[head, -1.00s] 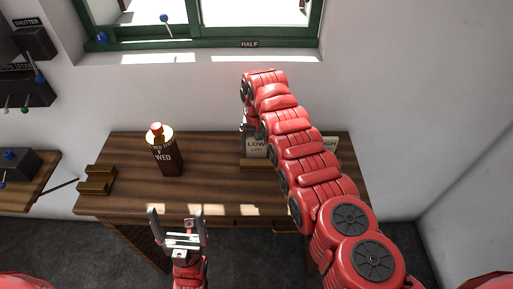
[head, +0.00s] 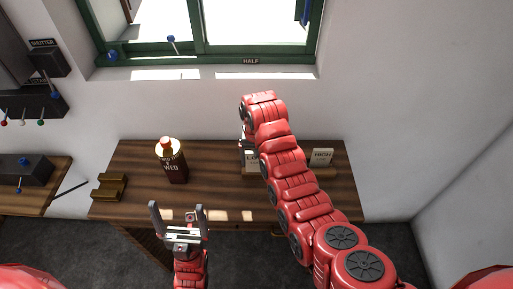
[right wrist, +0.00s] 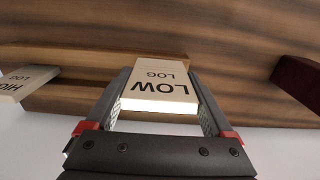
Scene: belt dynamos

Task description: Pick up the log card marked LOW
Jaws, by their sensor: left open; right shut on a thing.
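The cream log card marked LOW (right wrist: 160,88) is between the fingers of my right gripper (right wrist: 162,105) in the right wrist view, with its lettering upside down there. My right gripper is shut on it. The card still stands at the wooden holder strip (right wrist: 90,58). In the head view the LOW card (head: 250,158) is mostly hidden by my right arm, and the right gripper's fingers are hidden too.
The HIGH card (head: 321,157) stands to the right of my right arm in the head view. The desk's middle (head: 215,180) is clear.

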